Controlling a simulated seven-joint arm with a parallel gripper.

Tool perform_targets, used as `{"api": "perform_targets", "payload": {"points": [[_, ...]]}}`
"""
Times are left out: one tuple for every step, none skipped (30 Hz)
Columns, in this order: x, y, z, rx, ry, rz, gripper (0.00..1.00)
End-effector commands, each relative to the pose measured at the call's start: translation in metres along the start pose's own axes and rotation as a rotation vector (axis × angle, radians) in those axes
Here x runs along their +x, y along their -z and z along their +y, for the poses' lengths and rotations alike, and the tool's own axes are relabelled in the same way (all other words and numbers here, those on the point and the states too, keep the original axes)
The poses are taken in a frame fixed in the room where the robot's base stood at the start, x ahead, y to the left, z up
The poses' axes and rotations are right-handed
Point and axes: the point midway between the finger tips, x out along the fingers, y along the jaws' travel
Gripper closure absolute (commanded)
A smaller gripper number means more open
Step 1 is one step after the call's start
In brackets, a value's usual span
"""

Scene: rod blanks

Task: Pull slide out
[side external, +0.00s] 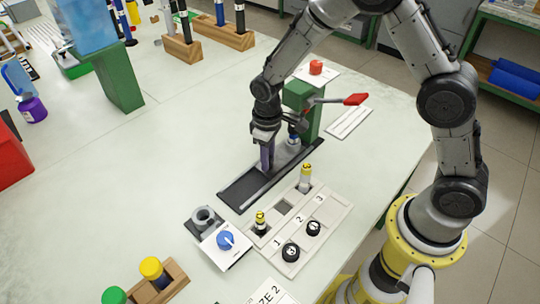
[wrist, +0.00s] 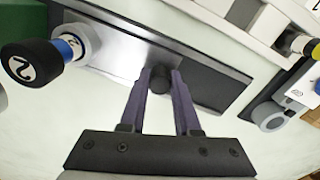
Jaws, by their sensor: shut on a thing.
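The slide is a flat plate on a dark track (side external: 240,193) that runs out from under the green press (side external: 306,98). In the wrist view its silver plate (wrist: 112,48) and the dark track (wrist: 215,82) show. A round black knob (wrist: 160,82) stands on the slide. My gripper (side external: 266,168) is down at the slide, and its purple fingers (wrist: 159,75) are closed around the knob. A rod blank with a blue band (side external: 293,135) stands upright at the press end; in the wrist view its black cap marked 2 (wrist: 28,62) shows.
A numbered tray (side external: 296,238) with yellow-banded rods lies beside the track. A blue-knob dial box (side external: 226,243) and a grey ring (side external: 204,217) are near its front end. The red lever handle (side external: 354,99) sticks out to the right. The table left of the track is clear.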

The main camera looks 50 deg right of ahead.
Motion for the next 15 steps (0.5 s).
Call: {"api": "perform_targets", "payload": {"points": [[-0.001,0.004,-0.011,-0.006,0.001,0.003,1.0],[-0.001,0.006,-0.018,-0.008,0.001,0.003,1.0],[-0.001,0.01,-0.029,-0.01,0.001,0.004,1.0],[-0.001,0.013,-0.037,-0.009,0.001,0.004,1.0],[-0.001,0.015,-0.045,-0.01,0.001,0.004,1.0],[-0.001,0.019,-0.056,-0.01,0.001,0.005,1.0],[-0.001,0.021,-0.063,-0.009,0.001,0.005,1.0],[-0.001,0.024,-0.07,-0.009,0.001,0.005,1.0],[-0.001,0.026,-0.078,-0.008,0.001,0.005,1.0],[-0.001,0.028,-0.084,-0.007,0.001,0.006,1.0],[-0.001,0.03,-0.088,-0.006,0.001,0.005,1.0],[-0.001,0.031,-0.094,-0.005,0.001,0.006,1.0],[-0.001,0.032,-0.096,-0.004,0.001,0.005,1.0],[-0.001,0.033,-0.099,-0.003,0.001,0.005,1.0],[-0.001,0.033,-0.101,-0.002,0.001,0.005,1.0]]}}
